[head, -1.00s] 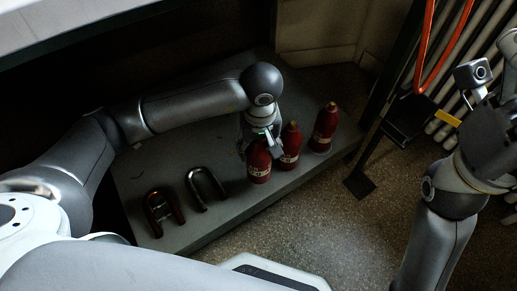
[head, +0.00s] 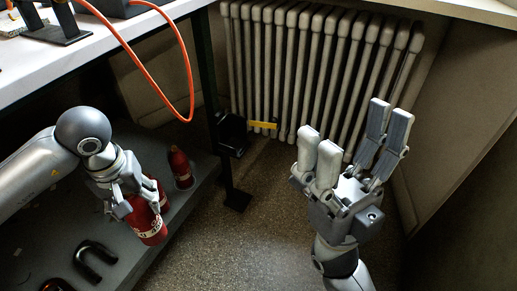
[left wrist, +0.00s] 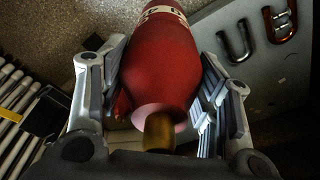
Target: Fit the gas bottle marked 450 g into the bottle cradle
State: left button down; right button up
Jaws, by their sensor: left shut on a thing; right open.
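My left gripper (head: 140,208) is shut on the nearest red gas bottle (head: 150,230), which has a pale label band; its weight mark is not readable. In the left wrist view the same bottle (left wrist: 160,68) sits between the fingers, its brass neck (left wrist: 158,130) towards the camera. I cannot tell whether it is clear of the shelf. A second red bottle (head: 161,190) is partly hidden behind the gripper; a third (head: 181,168) stands beyond. A black holder with a yellow strip (head: 230,134), possibly the cradle, is by the table leg. My right gripper (head: 352,132) is open and empty.
The bottles stand on a low grey shelf (head: 190,205) with dark U-shaped pieces (head: 95,262) at its near end. An orange hose (head: 187,75) hangs from the white-topped bench (head: 95,45). A radiator (head: 315,70) lines the wall. The floor between is clear.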

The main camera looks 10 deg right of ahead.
aim_at(232, 128)
jog(key=i+l+u, duration=0.2)
jog(key=i+l, duration=0.2)
jog(key=l, duration=0.2)
jog(key=i+l+u, duration=0.2)
jog(key=i+l, duration=0.15)
jog(key=l, duration=0.3)
jog(key=i+l+u, duration=0.1)
jog(key=l, duration=0.25)
jog(key=i+l+u, duration=0.1)
jog(key=l, duration=0.25)
jog(key=i, duration=0.1)
